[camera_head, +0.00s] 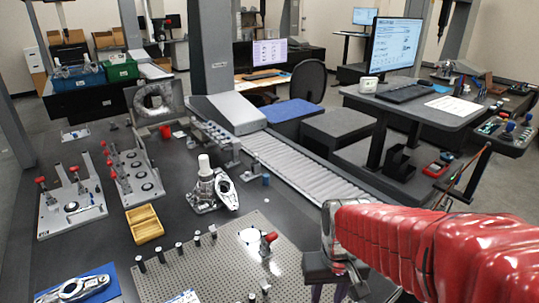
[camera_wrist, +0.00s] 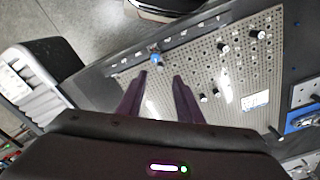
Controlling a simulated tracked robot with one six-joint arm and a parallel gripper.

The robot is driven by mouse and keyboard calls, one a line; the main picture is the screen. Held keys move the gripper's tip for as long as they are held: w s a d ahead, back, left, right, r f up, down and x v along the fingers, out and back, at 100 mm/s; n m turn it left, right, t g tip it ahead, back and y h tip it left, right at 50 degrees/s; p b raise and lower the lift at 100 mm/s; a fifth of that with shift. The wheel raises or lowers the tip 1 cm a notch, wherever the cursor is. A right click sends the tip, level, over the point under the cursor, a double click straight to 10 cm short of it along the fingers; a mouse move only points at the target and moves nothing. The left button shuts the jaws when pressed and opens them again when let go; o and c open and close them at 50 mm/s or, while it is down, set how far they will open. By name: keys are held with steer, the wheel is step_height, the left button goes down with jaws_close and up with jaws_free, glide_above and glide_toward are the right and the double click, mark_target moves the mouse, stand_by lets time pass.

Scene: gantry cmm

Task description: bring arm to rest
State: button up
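My arm, in a red sleeve (camera_head: 420,240), reaches in from the right edge in the head view. My gripper (camera_head: 327,294) points down near the right side of the perforated plate (camera_head: 180,268), partly cut off by the bottom edge. In the wrist view, the two dark purple fingers of my gripper (camera_wrist: 160,75) stand apart with nothing between them. The perforated plate (camera_wrist: 200,70) lies beyond the fingertips. The wrist view does not show clearly how high the gripper is above the table.
Several black posts and a red-knobbed clamp (camera_head: 267,243) stand on the plate. A yellow tray (camera_head: 144,224), a metal part with a white top (camera_head: 205,185) and clamp fixtures (camera_head: 70,200) are to the left. A desk with a monitor (camera_head: 393,45) stands behind my arm.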

steer(key=s+d+r+t, duration=0.2)
steer(key=s+r+t, duration=0.3)
steer(key=r, duration=0.7)
steer(key=shift+s+d+r+m, duration=0.15)
steer(key=shift+s+d+m, duration=0.15)
steer(key=shift+s, duration=0.7)
stand_by(0.8)
